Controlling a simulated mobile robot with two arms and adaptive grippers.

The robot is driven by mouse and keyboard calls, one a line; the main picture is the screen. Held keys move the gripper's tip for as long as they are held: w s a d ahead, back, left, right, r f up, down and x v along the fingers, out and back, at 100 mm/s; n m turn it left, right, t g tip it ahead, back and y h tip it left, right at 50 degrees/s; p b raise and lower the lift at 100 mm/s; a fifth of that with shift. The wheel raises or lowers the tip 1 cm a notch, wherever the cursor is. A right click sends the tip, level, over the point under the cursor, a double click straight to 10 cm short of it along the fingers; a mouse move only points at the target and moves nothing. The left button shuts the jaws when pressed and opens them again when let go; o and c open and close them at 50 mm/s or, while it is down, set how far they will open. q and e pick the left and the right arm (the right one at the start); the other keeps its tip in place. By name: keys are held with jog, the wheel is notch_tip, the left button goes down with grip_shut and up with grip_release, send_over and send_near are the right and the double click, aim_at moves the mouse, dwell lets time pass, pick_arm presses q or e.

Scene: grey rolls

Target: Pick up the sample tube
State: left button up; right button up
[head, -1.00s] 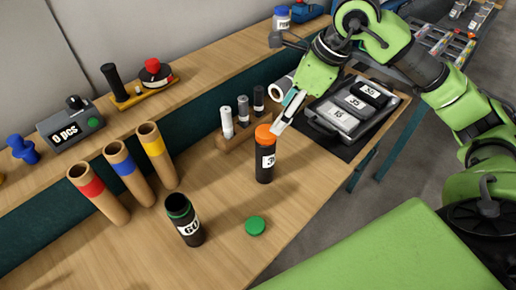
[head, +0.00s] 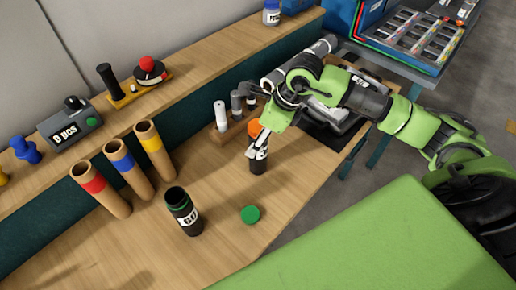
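No single thing is clearly marked as the sample tube. A black canister with an orange lid (head: 258,165) stands upright on the bench, its label partly hidden. My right gripper (head: 256,150) is at this canister, its fingers in front of the upper body below the lid. Whether they touch or grip it I cannot tell. Small white (head: 220,115) and grey tubes stand in a wooden rack behind, partly covered by my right arm. Three cardboard tubes with red (head: 94,186), blue (head: 122,161) and yellow (head: 152,144) bands lean at the left. My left gripper is not in view.
An open black canister with a green rim (head: 183,213) stands at the front, with a green lid (head: 250,214) lying beside it. A counter reading "0 pcs" (head: 69,126) and a red-knobbed device (head: 150,70) sit on the shelf. A black tray is partly behind my arm.

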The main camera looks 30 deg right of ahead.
jog(key=c, duration=1.6)
jog(key=shift+r, duration=0.1)
